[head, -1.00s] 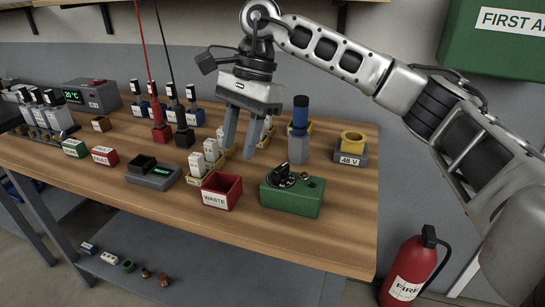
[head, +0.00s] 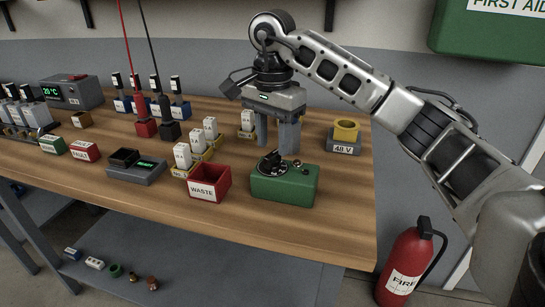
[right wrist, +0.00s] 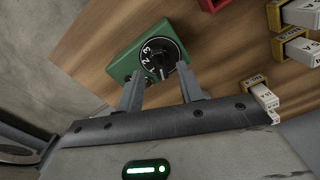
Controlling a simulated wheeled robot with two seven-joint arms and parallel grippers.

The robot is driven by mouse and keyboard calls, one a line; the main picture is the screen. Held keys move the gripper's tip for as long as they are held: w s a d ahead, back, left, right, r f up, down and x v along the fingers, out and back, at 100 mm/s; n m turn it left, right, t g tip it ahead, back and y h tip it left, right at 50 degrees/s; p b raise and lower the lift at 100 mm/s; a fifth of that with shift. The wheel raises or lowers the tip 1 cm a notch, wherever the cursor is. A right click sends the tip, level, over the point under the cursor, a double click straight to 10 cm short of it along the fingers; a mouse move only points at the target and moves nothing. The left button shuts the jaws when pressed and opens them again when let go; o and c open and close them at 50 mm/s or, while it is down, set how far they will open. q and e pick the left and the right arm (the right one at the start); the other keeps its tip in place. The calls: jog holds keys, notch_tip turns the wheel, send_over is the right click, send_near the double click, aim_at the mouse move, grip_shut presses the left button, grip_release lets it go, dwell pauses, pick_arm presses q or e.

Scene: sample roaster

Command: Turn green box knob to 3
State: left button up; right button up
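The green box (head: 284,186) sits near the front right of the bench, with a round black knob (head: 272,164) on top. In the right wrist view the green box (right wrist: 126,63) carries the black dial (right wrist: 158,56) with white digits, 2 and 3 among them, and a raised pointer bar. I cannot tell which digit the pointer marks. My right gripper (head: 278,148) is open, fingers pointing down, just behind and above the knob. In the right wrist view the open fingers (right wrist: 160,82) lie either side of the knob's near edge, apart from it. My left gripper is not in view.
A red WASTE bin (head: 209,184) stands just left of the green box. White modules in yellow holders (head: 196,150) stand behind it. A 48 V block with a yellow ring (head: 345,134) is behind right. Bench wood right of the box is clear. A fire extinguisher (head: 407,265) stands on the floor.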

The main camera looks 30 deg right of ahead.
aim_at(273, 160)
jog(key=shift+f, duration=1.45)
jog(key=shift+c, duration=0.4)
grip_shut()
